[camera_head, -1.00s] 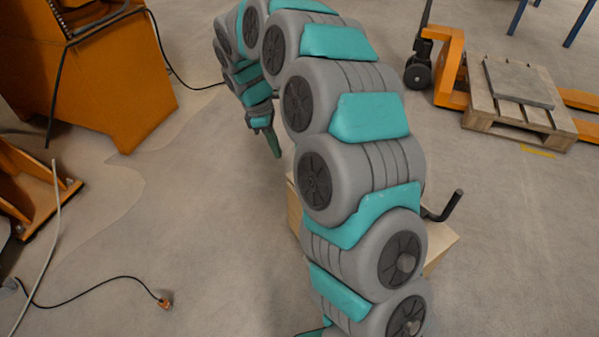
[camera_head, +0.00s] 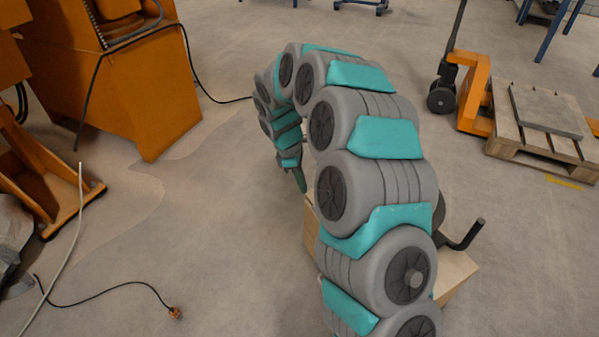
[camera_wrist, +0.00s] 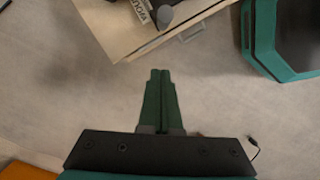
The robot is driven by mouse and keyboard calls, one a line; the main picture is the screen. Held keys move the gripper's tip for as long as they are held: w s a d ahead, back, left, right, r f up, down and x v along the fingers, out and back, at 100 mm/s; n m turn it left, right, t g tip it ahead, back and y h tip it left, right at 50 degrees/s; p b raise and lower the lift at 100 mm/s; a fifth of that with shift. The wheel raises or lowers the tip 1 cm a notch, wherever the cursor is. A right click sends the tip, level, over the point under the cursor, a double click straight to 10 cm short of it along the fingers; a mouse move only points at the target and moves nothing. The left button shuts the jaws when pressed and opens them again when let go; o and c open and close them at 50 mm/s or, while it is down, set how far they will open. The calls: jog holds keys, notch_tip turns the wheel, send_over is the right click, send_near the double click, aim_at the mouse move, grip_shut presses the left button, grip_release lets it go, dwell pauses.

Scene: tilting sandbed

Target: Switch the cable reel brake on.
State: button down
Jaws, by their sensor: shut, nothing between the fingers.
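A wooden box (camera_head: 457,279) stands on the floor, mostly hidden behind my arm in the head view. A black crank handle (camera_head: 467,238) sticks out to its right, and part of a dark round body shows behind my arm. In the wrist view the box (camera_wrist: 118,30) is at the top, bearing a grey knob or lever end (camera_wrist: 165,15) and a white label too small to read. I cannot tell which part is the brake. My gripper (camera_wrist: 160,74) is shut and empty, its green fingertips below the box edge in the picture and apart from it. It also shows in the head view (camera_head: 300,182).
An orange machine cabinet (camera_head: 140,95) stands at the upper left. A black cable (camera_head: 105,287) lies on the floor at the lower left. A pallet truck (camera_head: 472,95) and a wooden pallet (camera_head: 520,150) are at the right.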

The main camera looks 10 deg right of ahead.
jog(key=shift+s+d+f, duration=0.2)
jog(key=shift+d+f, duration=0.25)
jog(key=shift+d, duration=0.3)
jog(key=shift+s+d+f, duration=0.25)
jog(key=shift+d+f, duration=0.2)
jog(key=shift+d, duration=0.35)
jog(key=shift+s+d+f, duration=0.2)
jog(key=shift+d+f, duration=0.25)
jog(key=shift+d, duration=0.3)
jog(key=shift+s+d+r+t+b, duration=0.1)
jog(key=shift+s+d+t+b, duration=0.1)
jog(key=shift+s+t+b, duration=0.55)
